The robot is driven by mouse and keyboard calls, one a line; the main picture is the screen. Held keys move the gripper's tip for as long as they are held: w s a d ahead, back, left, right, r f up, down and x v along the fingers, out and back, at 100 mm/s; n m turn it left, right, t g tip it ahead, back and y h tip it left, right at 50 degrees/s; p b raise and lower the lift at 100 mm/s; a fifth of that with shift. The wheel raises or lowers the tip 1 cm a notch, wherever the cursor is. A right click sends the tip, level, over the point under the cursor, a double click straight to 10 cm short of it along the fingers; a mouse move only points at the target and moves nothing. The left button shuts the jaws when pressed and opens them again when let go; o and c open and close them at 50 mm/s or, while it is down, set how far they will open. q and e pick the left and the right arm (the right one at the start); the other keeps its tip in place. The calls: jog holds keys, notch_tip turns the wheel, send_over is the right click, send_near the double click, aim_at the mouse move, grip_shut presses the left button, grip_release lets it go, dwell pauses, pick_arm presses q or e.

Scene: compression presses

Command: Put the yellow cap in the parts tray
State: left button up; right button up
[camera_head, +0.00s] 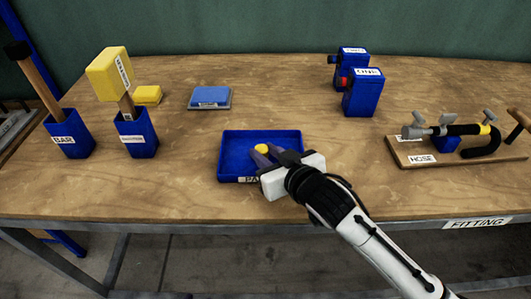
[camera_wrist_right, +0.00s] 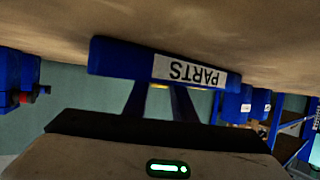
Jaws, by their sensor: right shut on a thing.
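The yellow cap (camera_head: 262,148) shows at the tips of my right gripper (camera_head: 264,153) in the head view, over the inside of the blue parts tray (camera_head: 232,176). The gripper is shut on the cap. In the right wrist view, which is upside down, the two dark fingers (camera_wrist_right: 160,98) reach to the tray (camera_wrist_right: 120,58) with its PARTS label, and a thin yellow sliver of the cap (camera_wrist_right: 159,86) shows between them. I cannot tell whether the cap touches the tray floor. My left gripper is not in view.
A BAR holder (camera_head: 68,138) and a blue holder with a yellow-headed mallet (camera_head: 110,72) stand left. A yellow block (camera_head: 147,95) and a blue pad (camera_head: 210,96) lie behind. Blue boxes (camera_head: 364,95) stand back right; a HOSE board (camera_head: 423,158) lies right. Wood around the tray is clear.

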jog(key=shift+f, duration=0.2)
jog(key=o, duration=1)
jog(key=shift+r, duration=0.15)
jog(key=shift+s+r, duration=0.1)
jog(key=shift+r, duration=0.05)
jog(key=v, duration=1.1)
jog(key=shift+s+d+r+p, duration=0.1)
jog(key=shift+s+d+p, duration=0.2)
